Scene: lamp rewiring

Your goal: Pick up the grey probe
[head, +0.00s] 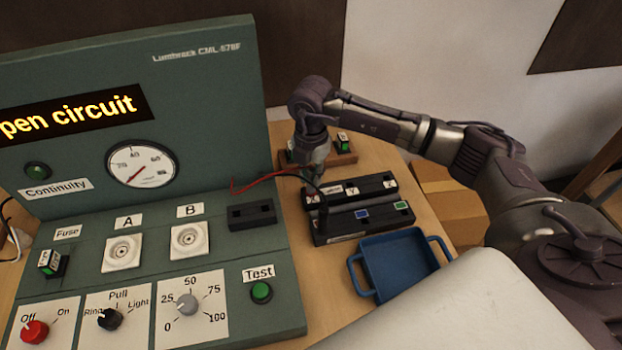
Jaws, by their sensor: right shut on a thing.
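My right gripper (318,180) reaches down from the back right, over the left end of the rear black block. It is shut on the slim dark grey probe (323,205), whose lower part shows below the fingers. A red lead (268,176) runs from the tester panel toward the probe. The probe points down close to the black blocks; I cannot tell whether its tip touches them. The fingers hide its upper part. My left gripper is not in view.
The rear black block (375,184) and front black block (335,229) lie side by side. A blue tray (400,262) stands in front, empty. A wooden holder (343,158) stands behind the gripper.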

